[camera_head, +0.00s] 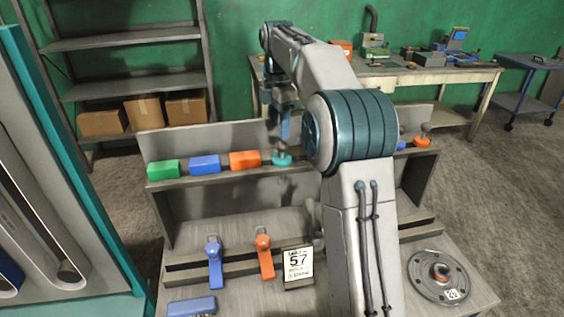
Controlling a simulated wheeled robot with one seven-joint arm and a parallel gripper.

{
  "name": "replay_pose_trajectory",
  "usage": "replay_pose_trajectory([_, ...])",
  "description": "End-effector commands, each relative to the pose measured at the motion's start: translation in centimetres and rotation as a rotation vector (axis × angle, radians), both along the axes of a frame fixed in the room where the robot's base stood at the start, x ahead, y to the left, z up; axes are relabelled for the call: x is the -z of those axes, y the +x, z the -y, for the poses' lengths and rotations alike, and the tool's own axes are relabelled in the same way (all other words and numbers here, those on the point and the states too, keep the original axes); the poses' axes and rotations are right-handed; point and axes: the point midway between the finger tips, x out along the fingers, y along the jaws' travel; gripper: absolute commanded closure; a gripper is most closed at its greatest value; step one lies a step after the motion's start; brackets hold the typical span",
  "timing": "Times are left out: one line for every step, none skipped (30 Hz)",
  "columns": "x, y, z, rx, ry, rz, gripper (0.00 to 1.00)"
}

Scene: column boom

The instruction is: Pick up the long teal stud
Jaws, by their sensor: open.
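A teal round-based piece with a short dark post and rounded top (282,158) stands upright on the upper ledge of the grey rack, right of the orange block. It is the only teal piece I see on the rack; I cannot tell its full length. My gripper (284,130) is open, pointing down just above this piece. A gap seems to show between them, but the view is too small to be sure. My arm hides the ledge to the right of the piece.
Green (163,169), blue (205,164) and orange (244,160) blocks line the ledge. An orange-based knob (422,138) stands at its right end. Below are blue (214,262) and orange (264,256) levers, a "57" sign (298,267) and a round disc (438,276).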

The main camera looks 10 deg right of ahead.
Motion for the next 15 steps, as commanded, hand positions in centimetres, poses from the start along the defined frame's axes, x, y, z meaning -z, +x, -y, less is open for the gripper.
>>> replay_pose_trajectory([0.7, 0.0, 0.0, 0.000, 0.000, -0.001, 0.48])
replay_pose_trajectory([1.0, -0.1, 0.0, 0.000, 0.000, -0.002, 0.48])
replay_pose_trajectory([1.4, 0.0, 0.0, 0.000, 0.000, -0.001, 0.48])
replay_pose_trajectory([1.5, 0.0, 0.0, 0.000, 0.000, 0.000, 0.48])
replay_pose_trajectory([1.7, 0.0, 0.0, 0.000, 0.000, 0.000, 0.48])
replay_pose_trajectory([1.9, -0.1, 0.0, 0.000, 0.000, 0.000, 0.48])
replay_pose_trajectory([1.9, -0.1, 0.0, 0.000, 0.000, 0.000, 0.48])
replay_pose_trajectory([2.1, -0.1, 0.0, 0.000, 0.000, 0.000, 0.48])
replay_pose_trajectory([2.3, -0.1, 0.1, 0.000, 0.000, 0.000, 0.48])
replay_pose_trajectory([2.5, -0.2, 0.1, 0.000, 0.000, 0.000, 0.48])
replay_pose_trajectory([2.8, -0.3, 0.2, 0.000, 0.000, -0.001, 0.48])
replay_pose_trajectory([3.2, -0.4, 0.3, 0.000, 0.000, -0.001, 0.48])
replay_pose_trajectory([3.5, -0.4, 0.3, 0.000, -0.001, -0.001, 0.48])
replay_pose_trajectory([3.9, -0.5, 0.4, 0.001, -0.001, -0.002, 0.48])
replay_pose_trajectory([4.4, -0.6, 0.5, 0.001, -0.001, -0.001, 0.48])
